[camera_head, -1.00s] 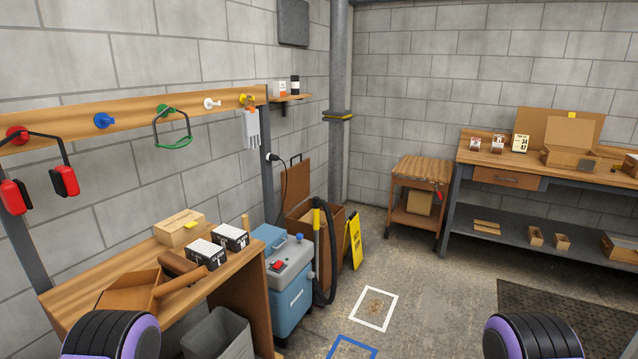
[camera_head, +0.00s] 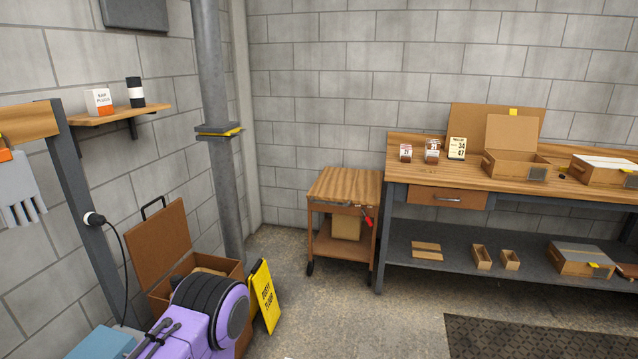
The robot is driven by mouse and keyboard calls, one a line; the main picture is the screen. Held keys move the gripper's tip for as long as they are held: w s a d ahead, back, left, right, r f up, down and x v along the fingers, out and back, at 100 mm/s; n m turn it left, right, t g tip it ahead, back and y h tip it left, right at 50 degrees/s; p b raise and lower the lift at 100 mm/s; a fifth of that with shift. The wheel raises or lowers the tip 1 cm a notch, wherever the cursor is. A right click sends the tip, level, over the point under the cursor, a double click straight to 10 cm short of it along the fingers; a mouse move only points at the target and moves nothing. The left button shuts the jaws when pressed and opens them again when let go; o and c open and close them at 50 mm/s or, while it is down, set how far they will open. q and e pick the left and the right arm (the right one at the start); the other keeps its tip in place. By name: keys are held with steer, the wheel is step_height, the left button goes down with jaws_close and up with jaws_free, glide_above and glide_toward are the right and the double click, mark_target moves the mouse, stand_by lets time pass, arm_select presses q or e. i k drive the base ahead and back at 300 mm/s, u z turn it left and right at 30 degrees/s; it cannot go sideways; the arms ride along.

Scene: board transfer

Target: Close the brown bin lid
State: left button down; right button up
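A brown bin (camera_head: 238,268) stands on the floor at the lower left, near the grey pipe. Its brown lid (camera_head: 158,240) is open and stands upright at the bin's left side, with a dark handle on its top edge. Some brown contents show inside the bin, but my purple arm covers much of its front. That arm's gripper is out of view, and so is my other gripper.
A yellow floor sign (camera_head: 264,297) leans right beside the bin. A wooden cart (camera_head: 343,187) stands by the back wall, left of a workbench (camera_head: 420,181) with boxes. A blue machine (camera_head: 103,345) is at the bottom left. The floor before the cart is clear.

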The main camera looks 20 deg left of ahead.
mark_target(154, 245)
steer(key=u, duration=0.05)
steer(key=i, duration=1.55)
steer(key=u, duration=0.85)
steer(key=i, duration=0.8)
steer(key=u, duration=1.6)
steer(key=i, duration=0.7)
steer(key=u, duration=0.55)
